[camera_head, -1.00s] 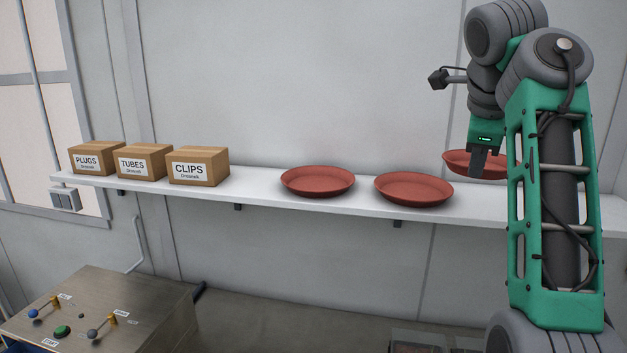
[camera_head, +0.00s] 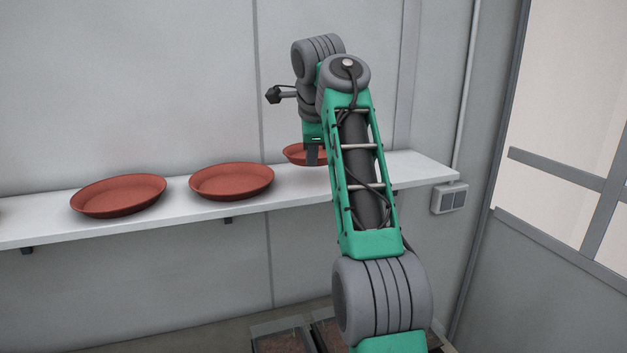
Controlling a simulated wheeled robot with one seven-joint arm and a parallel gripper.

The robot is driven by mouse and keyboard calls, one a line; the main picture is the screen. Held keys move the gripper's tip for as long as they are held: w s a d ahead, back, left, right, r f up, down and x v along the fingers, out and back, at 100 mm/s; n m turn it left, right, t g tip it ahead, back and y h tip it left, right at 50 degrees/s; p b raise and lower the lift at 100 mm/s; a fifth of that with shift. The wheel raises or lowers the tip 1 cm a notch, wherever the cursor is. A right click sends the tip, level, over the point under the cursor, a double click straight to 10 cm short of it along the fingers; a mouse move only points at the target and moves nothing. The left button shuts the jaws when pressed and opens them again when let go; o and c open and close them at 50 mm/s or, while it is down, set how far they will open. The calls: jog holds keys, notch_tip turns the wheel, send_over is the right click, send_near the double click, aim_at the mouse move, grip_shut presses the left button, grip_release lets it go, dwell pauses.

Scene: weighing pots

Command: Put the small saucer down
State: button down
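The small saucer (camera_head: 294,154) is reddish brown and hangs level just above the white shelf (camera_head: 292,190). My gripper (camera_head: 312,156) points down and its dark fingers overlap the saucer's near side; they look shut on it. My arm hides the saucer's right part. I cannot see the fingertips clearly, nor the exact gap between saucer and shelf.
Two larger reddish saucers, a left one (camera_head: 118,195) and a right one (camera_head: 232,181), stand on the shelf to the left. The shelf is clear near its right end. A wall socket (camera_head: 449,198) and dark trays (camera_head: 283,338) are lower down.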

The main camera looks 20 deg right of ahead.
jog(key=f+b, duration=0.1)
jog(key=f, duration=0.1)
jog(key=w+d+f, duration=0.1)
jog(key=d+f+b, duration=0.1)
jog(key=f, duration=0.1)
jog(key=shift+w+d+f+b, duration=0.1)
jog(key=shift+w+f+b, duration=0.1)
jog(key=shift+f+b, duration=0.15)
jog(key=shift+f, duration=0.15)
jog(key=c, duration=1.9)
grip_release()
jog(key=shift+c, duration=0.2)
